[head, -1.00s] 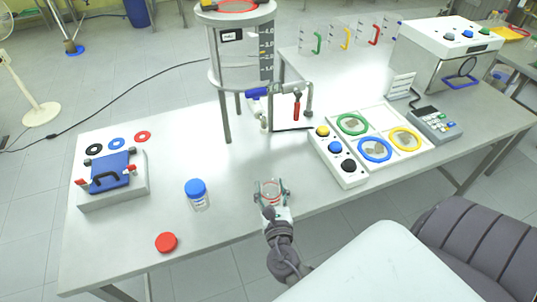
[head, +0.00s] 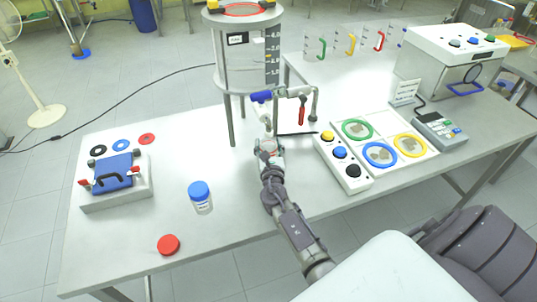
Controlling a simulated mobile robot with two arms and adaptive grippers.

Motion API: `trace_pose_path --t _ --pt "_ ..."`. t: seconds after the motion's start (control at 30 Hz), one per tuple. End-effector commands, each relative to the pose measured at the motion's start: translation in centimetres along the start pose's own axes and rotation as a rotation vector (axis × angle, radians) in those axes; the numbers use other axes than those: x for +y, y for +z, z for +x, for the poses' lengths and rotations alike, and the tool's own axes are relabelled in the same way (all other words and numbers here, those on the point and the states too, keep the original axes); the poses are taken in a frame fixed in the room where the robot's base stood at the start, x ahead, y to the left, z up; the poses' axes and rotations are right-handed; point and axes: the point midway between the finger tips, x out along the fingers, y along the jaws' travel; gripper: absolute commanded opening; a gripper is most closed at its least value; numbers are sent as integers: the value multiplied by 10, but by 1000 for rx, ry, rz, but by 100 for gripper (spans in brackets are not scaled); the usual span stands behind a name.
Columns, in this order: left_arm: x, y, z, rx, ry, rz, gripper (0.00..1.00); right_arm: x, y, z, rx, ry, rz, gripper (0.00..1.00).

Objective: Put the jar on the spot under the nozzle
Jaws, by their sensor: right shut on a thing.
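My right gripper (head: 268,146) is shut on the clear glass jar, which is mostly hidden by the fingers and wrist. It is over the table at the front of the glass reactor (head: 248,65), close below its outlet pipe. The pipework has a blue valve handle (head: 261,97) and a red handle (head: 302,111). At its right end the pipe bends down as the nozzle (head: 314,104). A dark-edged square (head: 297,133) lies below that end, right of the gripper. I cannot tell whether the jar touches the table. My left gripper is not in view.
A blue-capped jar (head: 200,196) and a red lid (head: 168,245) are on the left. A button box (head: 343,162) and a tray with coloured rings (head: 384,138) stand on the right. A blue-topped device (head: 113,177) is far left.

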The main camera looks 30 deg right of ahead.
Motion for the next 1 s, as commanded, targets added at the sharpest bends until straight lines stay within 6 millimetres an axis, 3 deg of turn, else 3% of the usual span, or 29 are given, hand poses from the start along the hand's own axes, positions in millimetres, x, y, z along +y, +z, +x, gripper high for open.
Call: trace_pose_path --t 0.23,0.63,0.67,0.7,0.8,1.0 --pt "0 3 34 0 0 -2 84 0 -35 0 0 1 0 19" --pt "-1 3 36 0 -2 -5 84 0 -38 -1 0 1 0 19" --pt "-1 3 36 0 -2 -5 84 0 -38 -1 1 1 -1 58" --pt "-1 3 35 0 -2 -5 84 0 -37 -1 1 1 -1 65" --pt "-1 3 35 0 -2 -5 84 0 -37 -1 1 1 -1 82" --pt "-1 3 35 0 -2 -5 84 0 -37 -1 1 1 0 82"
